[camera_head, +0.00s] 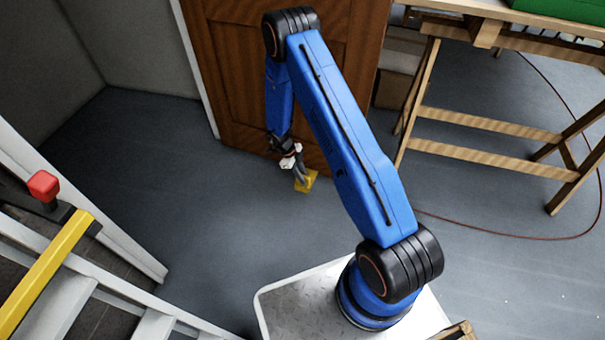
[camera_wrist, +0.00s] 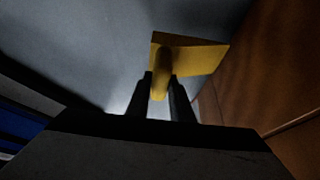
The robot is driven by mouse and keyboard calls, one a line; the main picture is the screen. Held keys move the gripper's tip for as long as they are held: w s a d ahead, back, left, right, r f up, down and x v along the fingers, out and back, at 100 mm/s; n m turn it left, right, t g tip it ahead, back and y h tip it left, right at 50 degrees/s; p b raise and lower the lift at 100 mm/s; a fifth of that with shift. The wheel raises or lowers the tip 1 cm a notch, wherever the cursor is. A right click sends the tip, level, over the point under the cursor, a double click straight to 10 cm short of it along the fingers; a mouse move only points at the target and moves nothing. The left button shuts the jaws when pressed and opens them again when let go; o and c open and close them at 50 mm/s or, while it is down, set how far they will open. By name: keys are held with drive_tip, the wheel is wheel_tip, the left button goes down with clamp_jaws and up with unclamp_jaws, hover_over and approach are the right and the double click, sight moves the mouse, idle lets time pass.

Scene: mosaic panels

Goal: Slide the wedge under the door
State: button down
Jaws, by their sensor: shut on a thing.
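The yellow wedge (camera_head: 307,182) is low near the floor, just in front of the brown wooden door (camera_head: 232,75). My gripper (camera_head: 300,177) is shut on the wedge. In the wrist view the two dark fingers (camera_wrist: 160,92) hold the wedge's upright yellow grip, and the wedge's flat body (camera_wrist: 195,55) spreads out beyond them. I cannot tell whether the wedge touches the floor.
A wooden trestle table (camera_head: 490,125) stands to the right of the door, with a cardboard box (camera_head: 393,90) beneath its left end. A thin cable (camera_head: 500,235) lies on the floor. A white ladder-like frame (camera_head: 120,240) with a yellow bar is at lower left. Grey floor (camera_head: 190,170) left of the gripper is clear.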

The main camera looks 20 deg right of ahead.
drive_tip(key=shift+f, duration=3.35)
drive_tip(key=shift+w+d+f, duration=0.1)
drive_tip(key=shift+w+d, duration=1.8)
drive_tip(key=shift+w, duration=0.25)
drive_tip(key=c, duration=1.5)
unclamp_jaws()
drive_tip(key=shift+s+d+r+v, duration=0.25)
drive_tip(key=shift+s+d+v, duration=0.15)
drive_tip(key=shift+v, duration=3.85)
drive_tip(key=shift+s+d+r+v, duration=0.25)
drive_tip(key=shift+s+d+v, duration=0.15)
drive_tip(key=shift+v, duration=3.85)
drive_tip(key=shift+s+d+r+v, duration=0.3)
drive_tip(key=shift+d+v, duration=0.2)
drive_tip(key=shift+v, duration=3.75)
